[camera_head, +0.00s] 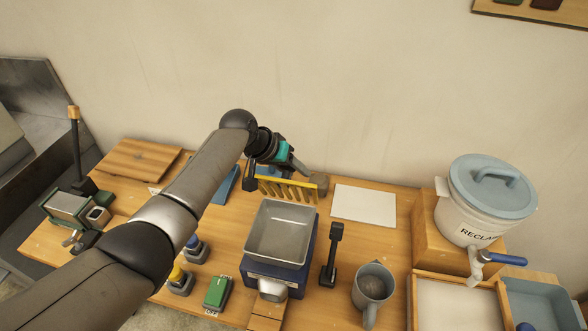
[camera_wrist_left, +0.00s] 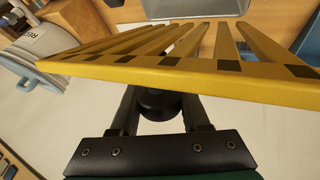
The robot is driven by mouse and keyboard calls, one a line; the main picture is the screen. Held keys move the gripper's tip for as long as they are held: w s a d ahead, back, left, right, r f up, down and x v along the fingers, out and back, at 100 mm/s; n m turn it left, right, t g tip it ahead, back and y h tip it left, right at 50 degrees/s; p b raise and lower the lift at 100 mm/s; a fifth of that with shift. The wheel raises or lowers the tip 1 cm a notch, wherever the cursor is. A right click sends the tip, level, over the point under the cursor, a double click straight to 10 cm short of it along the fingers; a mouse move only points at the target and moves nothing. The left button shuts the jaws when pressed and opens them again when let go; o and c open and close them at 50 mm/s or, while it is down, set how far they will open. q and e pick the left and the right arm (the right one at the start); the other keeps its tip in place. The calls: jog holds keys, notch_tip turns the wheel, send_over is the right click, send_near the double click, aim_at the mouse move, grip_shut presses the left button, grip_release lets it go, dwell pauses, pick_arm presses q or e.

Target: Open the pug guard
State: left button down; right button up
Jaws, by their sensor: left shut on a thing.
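The pug guard (camera_head: 287,190) is a yellow slatted grille. In the head view it stands tilted up at the back edge of a grey metal hopper (camera_head: 279,236), whose open top is uncovered. The guard also spans the left wrist view (camera_wrist_left: 180,78), with dark patches along its bar. My left gripper (camera_head: 303,168) is behind the guard, partly hidden by my arm. In the left wrist view its fingers (camera_wrist_left: 158,108) are shut on a round black knob (camera_wrist_left: 158,100) beside the guard's bar. My right gripper is not in view.
A black lever (camera_head: 332,255) and a grey jug (camera_head: 373,284) stand right of the hopper. A white sheet (camera_head: 364,204) lies at the back. Push-button boxes (camera_head: 196,249) and a green switch (camera_head: 218,291) stand left.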

pick_arm(q)
jog(key=shift+c, duration=1.9)
grip_release()
jog(key=shift+r, duration=0.15)
jog(key=shift+s+a+r, duration=0.1)
jog(key=shift+a+r, duration=0.05)
jog(key=shift+r, duration=0.1)
jog(key=v, duration=1.4)
jog(key=shift+s+a+r+p, duration=0.1)
jog(key=shift+s+p, duration=0.1)
jog(key=shift+p, duration=0.2)
